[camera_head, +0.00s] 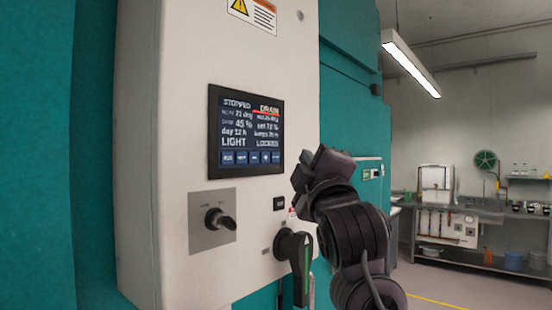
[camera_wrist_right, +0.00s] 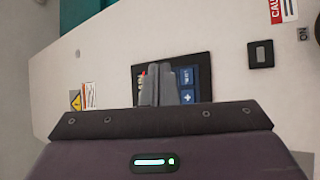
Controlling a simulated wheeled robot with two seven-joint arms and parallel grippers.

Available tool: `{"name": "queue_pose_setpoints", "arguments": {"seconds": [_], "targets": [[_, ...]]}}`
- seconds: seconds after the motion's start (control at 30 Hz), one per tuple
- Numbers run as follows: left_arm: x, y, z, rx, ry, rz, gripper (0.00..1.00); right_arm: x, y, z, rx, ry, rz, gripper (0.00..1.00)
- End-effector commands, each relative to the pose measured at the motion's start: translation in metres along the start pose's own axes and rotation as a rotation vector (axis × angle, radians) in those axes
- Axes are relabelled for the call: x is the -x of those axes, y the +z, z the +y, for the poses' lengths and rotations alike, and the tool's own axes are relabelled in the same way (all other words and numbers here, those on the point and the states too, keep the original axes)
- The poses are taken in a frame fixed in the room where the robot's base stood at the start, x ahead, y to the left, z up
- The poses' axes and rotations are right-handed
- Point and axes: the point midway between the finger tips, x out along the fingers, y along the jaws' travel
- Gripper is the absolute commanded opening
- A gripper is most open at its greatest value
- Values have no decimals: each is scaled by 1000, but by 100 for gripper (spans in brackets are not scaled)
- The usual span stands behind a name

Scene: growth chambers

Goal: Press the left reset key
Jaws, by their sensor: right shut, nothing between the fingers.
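A dark display (camera_head: 246,132) is set in the pale control box. It reads "STOPPED", "DRAIN", "LIGHT" and "LOCKED", and a row of small blue keys (camera_head: 250,157) runs along its bottom. I cannot read the word reset on any key. My right gripper (camera_head: 300,176) is just right of the display's lower right corner in the head view. In the right wrist view its shut, empty fingers (camera_wrist_right: 158,84) stand in front of the display (camera_wrist_right: 202,68) and hide part of it. I cannot tell whether they touch it. My left gripper is not in view.
Below the display are a grey plate with a black rotary knob (camera_head: 220,219), a small black switch (camera_head: 279,203) and a large black handle (camera_head: 296,250). Teal cabinet walls (camera_head: 95,150) flank the box. A metal bench (camera_head: 480,215) stands far right.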

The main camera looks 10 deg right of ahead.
Motion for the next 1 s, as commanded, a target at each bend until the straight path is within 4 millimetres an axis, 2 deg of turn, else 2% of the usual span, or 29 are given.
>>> {"name": "queue_pose_setpoints", "arguments": {"seconds": [0.1, 0.33, 1.0], "targets": [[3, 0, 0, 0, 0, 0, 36, -12, -9, -7, 1, -1, 0, 0], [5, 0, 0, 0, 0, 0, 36, -26, -18, -18, 0, 0, 0, 0], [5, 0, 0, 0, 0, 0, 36, -28, -21, -20, 0, 0, 0, 0]]}}
